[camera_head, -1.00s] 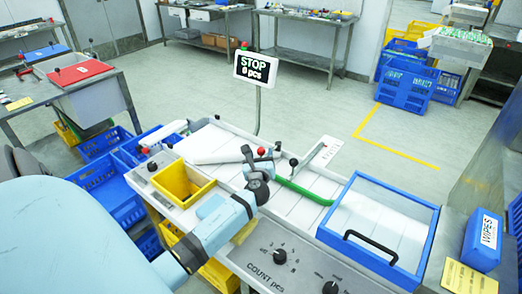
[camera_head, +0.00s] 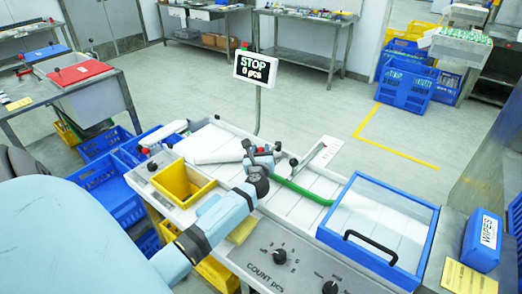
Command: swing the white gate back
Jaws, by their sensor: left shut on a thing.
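The white gate (camera_head: 218,157) appears as a pale bar lying across the white chute, left of my gripper; its right end is hidden behind the gripper. My left gripper (camera_head: 262,151) reaches in over the yellow bin side and is shut at the gate's right end; its jaws hide most of what they hold. A green gate strip (camera_head: 302,191) slants across the chute just right of the gripper. My right gripper is not in view.
A blue-framed clear cover (camera_head: 436,236) with a black handle closes the right of the chute. A yellow bin (camera_head: 182,183) stands close to my left forearm. A display (camera_head: 256,68) reading STOP, 0 pcs stands behind. A white labelled plate (camera_head: 321,150) rises right of the gripper.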

